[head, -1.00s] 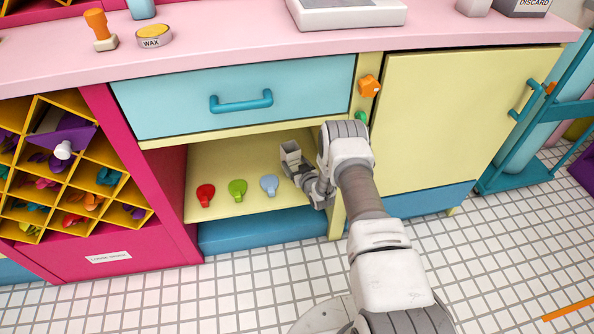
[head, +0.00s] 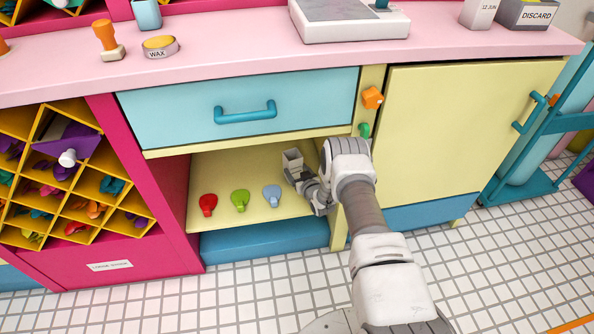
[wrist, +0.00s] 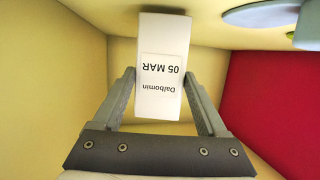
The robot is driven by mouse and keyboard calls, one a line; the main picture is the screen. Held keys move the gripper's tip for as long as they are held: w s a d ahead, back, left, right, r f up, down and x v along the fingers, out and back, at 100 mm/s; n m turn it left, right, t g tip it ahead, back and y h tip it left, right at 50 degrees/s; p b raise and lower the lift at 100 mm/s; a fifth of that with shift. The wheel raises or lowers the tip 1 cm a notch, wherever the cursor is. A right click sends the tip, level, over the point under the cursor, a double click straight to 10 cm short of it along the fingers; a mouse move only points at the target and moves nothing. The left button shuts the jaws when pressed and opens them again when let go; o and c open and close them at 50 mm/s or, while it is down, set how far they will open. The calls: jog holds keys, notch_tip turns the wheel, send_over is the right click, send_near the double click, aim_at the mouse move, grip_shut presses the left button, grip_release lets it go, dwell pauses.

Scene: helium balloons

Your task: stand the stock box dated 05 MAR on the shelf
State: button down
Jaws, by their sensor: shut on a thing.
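The stock box (wrist: 162,65) is white, and its label reads "Dalbomin 05 MAR", upside down in the wrist view. My gripper (wrist: 159,88) is shut on it, with one finger on each side. In the head view the box (head: 292,159) looks small, grey-white and roughly upright, at the end of my gripper (head: 298,174). It is inside the open bay, over the right part of the pale yellow shelf (head: 225,170). I cannot tell whether its base touches the shelf.
A drawer (head: 235,105) is above, a shut cupboard door (head: 460,135) right. A box marked 12 JUN (head: 479,13) and a DISCARD bin (head: 527,16) stand on the counter.

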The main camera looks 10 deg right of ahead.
jog(key=shift+f, duration=0.45)
grip_release()
jog(key=p+v, duration=0.5)
jog(key=v, duration=0.1)
jog(key=shift+s+r, duration=0.15)
jog(key=shift+s, duration=0.2)
jog(key=s+p, duration=0.4)
jog(key=s, duration=0.6)
jog(key=shift+s, duration=0.2)
jog(key=shift+d, duration=0.1)
dwell(0.3)
